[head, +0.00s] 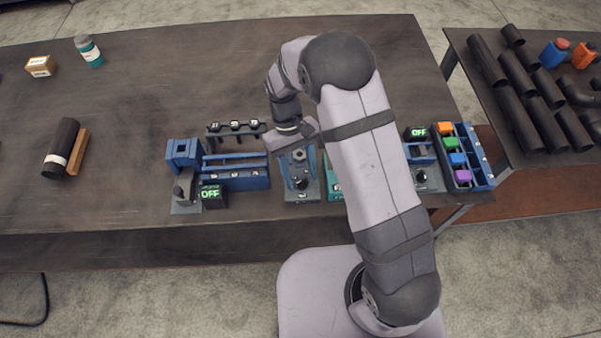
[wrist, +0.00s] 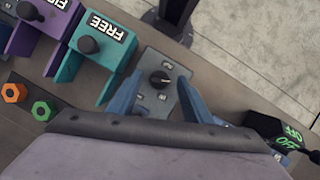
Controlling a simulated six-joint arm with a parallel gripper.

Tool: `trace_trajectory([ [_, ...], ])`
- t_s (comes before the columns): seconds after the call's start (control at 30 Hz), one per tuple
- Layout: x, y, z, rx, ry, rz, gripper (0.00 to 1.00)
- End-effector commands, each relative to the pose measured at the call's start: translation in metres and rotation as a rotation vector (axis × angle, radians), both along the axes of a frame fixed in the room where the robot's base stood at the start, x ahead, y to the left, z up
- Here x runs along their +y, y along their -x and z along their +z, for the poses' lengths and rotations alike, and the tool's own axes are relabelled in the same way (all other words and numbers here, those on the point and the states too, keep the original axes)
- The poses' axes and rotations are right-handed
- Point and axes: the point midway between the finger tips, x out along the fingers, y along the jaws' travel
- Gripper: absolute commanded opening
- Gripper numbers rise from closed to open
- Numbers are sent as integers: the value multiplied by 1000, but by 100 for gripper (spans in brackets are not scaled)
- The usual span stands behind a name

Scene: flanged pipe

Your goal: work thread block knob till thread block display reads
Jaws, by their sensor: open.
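A grey plate (wrist: 153,102) carries a round black knob (wrist: 160,78) with a pale pointer mark and small labels around it. In the head view this knob (head: 300,184) sits at the front of the bench, below my gripper. My gripper (wrist: 160,88) is open, its two blue fingers on either side of the knob with visible gaps; I cannot tell its height above the plate. A display (head: 210,194) to the left in the head view reads OFF in green; green OFF lettering (wrist: 288,142) also shows at the right of the wrist view. I cannot read which unit is the thread block.
A teal unit (wrist: 95,62) labelled FREE and a purple unit (wrist: 40,28) stand beside the plate. Another OFF display (head: 416,132) and a blue rack (head: 475,155) of coloured blocks are to the right. Black pipes (head: 520,90) lie on the side table.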

Motion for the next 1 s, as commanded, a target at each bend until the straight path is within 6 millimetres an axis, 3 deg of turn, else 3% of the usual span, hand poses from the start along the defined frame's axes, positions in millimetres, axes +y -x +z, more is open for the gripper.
trace_trajectory([
  [0.6,10,-25,62,-5,-2,0,45],
  [1.0,10,-26,66,-4,-1,0,45],
])
